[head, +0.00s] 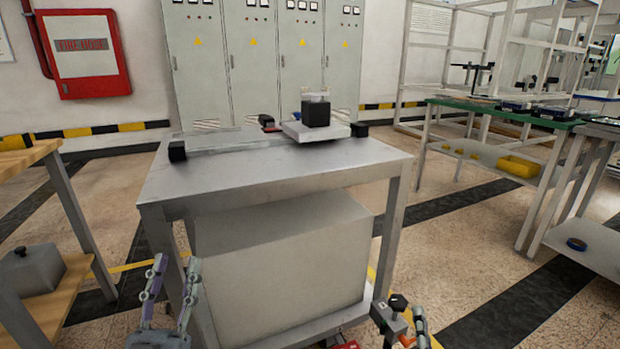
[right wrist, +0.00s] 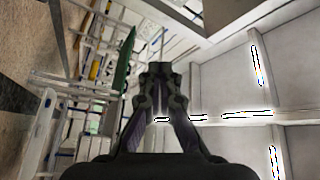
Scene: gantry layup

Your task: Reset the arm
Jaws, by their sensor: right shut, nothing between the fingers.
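My left gripper (head: 176,262) is at the lower left of the head view, in front of the metal table. Its two grey and purple fingers stand upright and apart, with nothing between them. My right gripper (head: 419,312) is only partly seen at the bottom of the head view, right of the table's front leg. In the right wrist view my right gripper (right wrist: 160,70) has its fingertips together, with nothing held. That view looks past the fingers to the ceiling and shelving, tilted.
The metal table (head: 250,180) carries a rail, a white plate (head: 298,132) and a black block (head: 316,112). A large pale box (head: 285,260) stands under it. A wooden bench (head: 22,160) is at left, a green-topped bench (head: 470,105) at right. Open floor lies between the tables.

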